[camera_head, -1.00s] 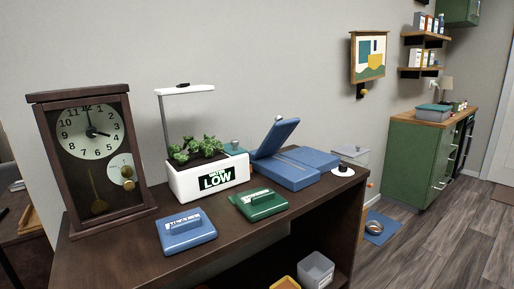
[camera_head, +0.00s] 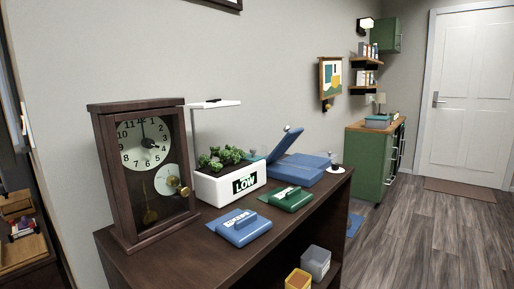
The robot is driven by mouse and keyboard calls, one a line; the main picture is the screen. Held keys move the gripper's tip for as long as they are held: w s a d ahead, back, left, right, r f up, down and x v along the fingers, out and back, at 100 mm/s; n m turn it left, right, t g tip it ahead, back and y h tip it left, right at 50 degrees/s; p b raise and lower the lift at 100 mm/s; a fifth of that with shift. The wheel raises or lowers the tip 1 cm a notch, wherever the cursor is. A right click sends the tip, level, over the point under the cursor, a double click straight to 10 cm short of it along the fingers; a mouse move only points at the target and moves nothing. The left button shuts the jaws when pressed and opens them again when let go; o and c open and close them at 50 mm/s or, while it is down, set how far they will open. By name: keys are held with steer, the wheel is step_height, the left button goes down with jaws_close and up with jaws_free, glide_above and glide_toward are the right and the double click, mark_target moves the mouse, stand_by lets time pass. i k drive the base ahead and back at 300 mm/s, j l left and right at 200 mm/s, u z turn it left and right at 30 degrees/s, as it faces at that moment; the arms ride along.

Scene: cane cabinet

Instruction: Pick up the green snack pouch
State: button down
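A green snack pouch (camera_head: 286,198) lies flat on the dark wooden cabinet top (camera_head: 188,251), in front of the white planter and beside a blue pouch. The blue pouch (camera_head: 239,228) lies nearer the front edge, left of the green one. Both have a raised strip with pale lettering on top. My gripper does not show in this view, so its state is hidden.
A tall clock (camera_head: 146,172) stands at the left of the top. A white planter (camera_head: 229,184) with a lamp arm stands behind the pouches. An open blue case (camera_head: 298,170) is at the right. Bins (camera_head: 316,262) sit on the shelf below. Open floor (camera_head: 420,240) lies right.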

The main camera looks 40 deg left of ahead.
mark_target(290, 199)
steer(key=k+j, duration=0.1)
steer(key=j, duration=0.4)
steer(key=k+j, duration=0.15)
steer(key=j, duration=0.3)
steer(key=k+j, duration=0.1)
steer(key=j, duration=0.4)
steer(key=k+j, duration=0.1)
steer(key=j, duration=0.4)
steer(key=k+j+u, duration=0.1)
steer(key=j, duration=0.35)
steer(key=k+j, duration=0.1)
steer(key=j, duration=0.4)
